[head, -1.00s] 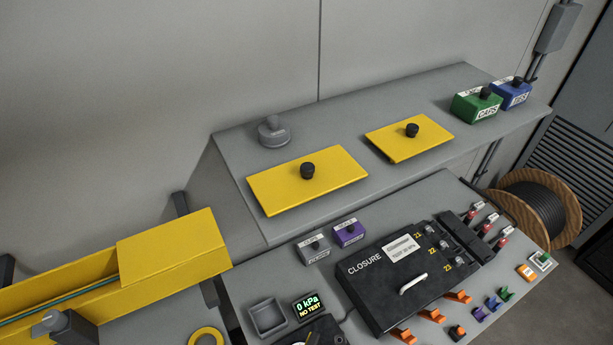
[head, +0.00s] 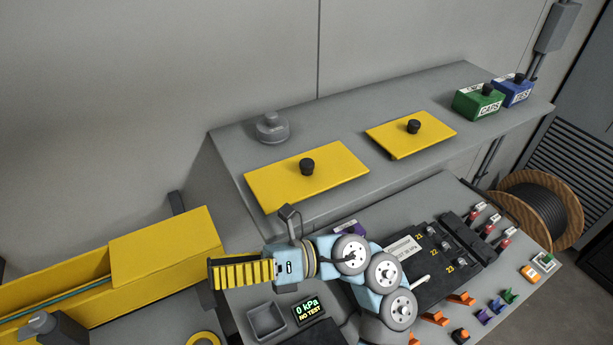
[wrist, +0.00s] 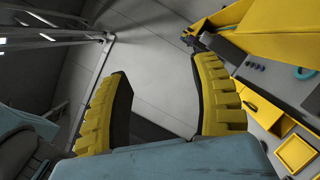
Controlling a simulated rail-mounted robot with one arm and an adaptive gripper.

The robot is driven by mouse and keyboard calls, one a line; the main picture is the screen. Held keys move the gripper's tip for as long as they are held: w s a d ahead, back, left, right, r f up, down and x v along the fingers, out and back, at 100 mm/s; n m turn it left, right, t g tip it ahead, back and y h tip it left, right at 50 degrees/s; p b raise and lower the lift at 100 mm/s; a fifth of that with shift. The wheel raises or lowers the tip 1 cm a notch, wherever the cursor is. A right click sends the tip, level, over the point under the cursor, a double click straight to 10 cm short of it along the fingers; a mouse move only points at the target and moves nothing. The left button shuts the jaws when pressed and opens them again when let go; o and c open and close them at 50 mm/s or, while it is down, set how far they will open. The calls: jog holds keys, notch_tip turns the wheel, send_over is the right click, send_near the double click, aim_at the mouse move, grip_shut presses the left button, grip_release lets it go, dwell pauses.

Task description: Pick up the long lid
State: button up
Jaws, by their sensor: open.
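Two yellow lids with black knobs lie on the grey upper shelf in the head view. The left lid (head: 338,174) is the longer one; its black knob (head: 307,166) stands upright near its middle. The right lid (head: 433,130) is shorter. My gripper (head: 212,274) is in front of and below the shelf, left of the long lid and apart from it, with its yellow fingers pointing left. In the wrist view its two fingers (wrist: 161,68) are spread with nothing between them. Neither shelf lid can be made out for certain in the wrist view.
A grey round knobbed piece (head: 272,128) stands behind the long lid. Green (head: 478,104) and blue (head: 511,93) boxes stand at the shelf's right end. A yellow trough (head: 60,290) is at left. The black closure case (head: 450,262) is partly behind my arm.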

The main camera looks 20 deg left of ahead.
jog(key=w+a+r+t+h+b, duration=0.2)
jog(key=w+t, duration=0.1)
jog(key=w, duration=0.2)
jog(key=m+t+h+b, duration=0.4)
jog(key=t+b, duration=0.3)
jog(key=t, duration=0.8)
send_near(311, 165)
jog(key=p+x, duration=0.2)
jog(key=x, duration=0.3)
jog(key=shift+a+r+p, duration=0.15)
jog(key=shift+r+p, duration=0.05)
jog(key=shift+p, duration=0.1)
jog(key=shift+p+x, duration=1)
jog(key=shift+x, duration=2.2)
jog(key=shift+f, duration=0.15)
grip_shut()
